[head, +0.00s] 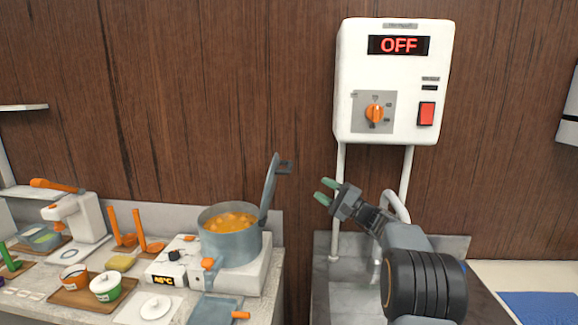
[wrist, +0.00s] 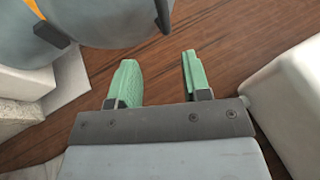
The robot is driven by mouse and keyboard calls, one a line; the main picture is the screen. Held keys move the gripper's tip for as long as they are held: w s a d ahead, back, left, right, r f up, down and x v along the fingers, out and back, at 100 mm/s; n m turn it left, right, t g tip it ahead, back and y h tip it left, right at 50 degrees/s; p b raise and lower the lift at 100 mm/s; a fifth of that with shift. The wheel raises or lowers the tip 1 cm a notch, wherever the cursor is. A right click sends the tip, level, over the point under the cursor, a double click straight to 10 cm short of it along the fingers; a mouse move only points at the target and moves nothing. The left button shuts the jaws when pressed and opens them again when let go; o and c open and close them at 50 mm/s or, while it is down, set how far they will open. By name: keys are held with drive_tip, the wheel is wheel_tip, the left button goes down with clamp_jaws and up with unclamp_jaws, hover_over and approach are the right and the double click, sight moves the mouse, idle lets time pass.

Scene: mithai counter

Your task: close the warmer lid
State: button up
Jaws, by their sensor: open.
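The warmer is a grey pot (head: 232,246) with orange contents, standing on a white base with a 48°C display. Its grey lid (head: 268,188) stands raised, nearly upright, at the pot's right side, with a dark handle (head: 285,167) pointing right. My gripper (head: 329,190) is open and empty, with green fingertips, to the right of the lid and apart from it. In the wrist view my open gripper (wrist: 157,82) shows over the wooden wall, with a large grey rounded part, probably of the warmer, at the top left.
A white wall box (head: 395,80) reads OFF and has an orange knob and red switch above my gripper. A gap separates the two counters.

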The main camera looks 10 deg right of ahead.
sight(289, 164)
drive_tip(key=shift+p+x, duration=2.8)
drive_tip(key=shift+x, duration=4)
drive_tip(key=shift+w+d+r, duration=0.1)
drive_tip(key=shift+w+d, duration=0.05)
drive_tip(key=shift+d, duration=0.05)
clamp_jaws()
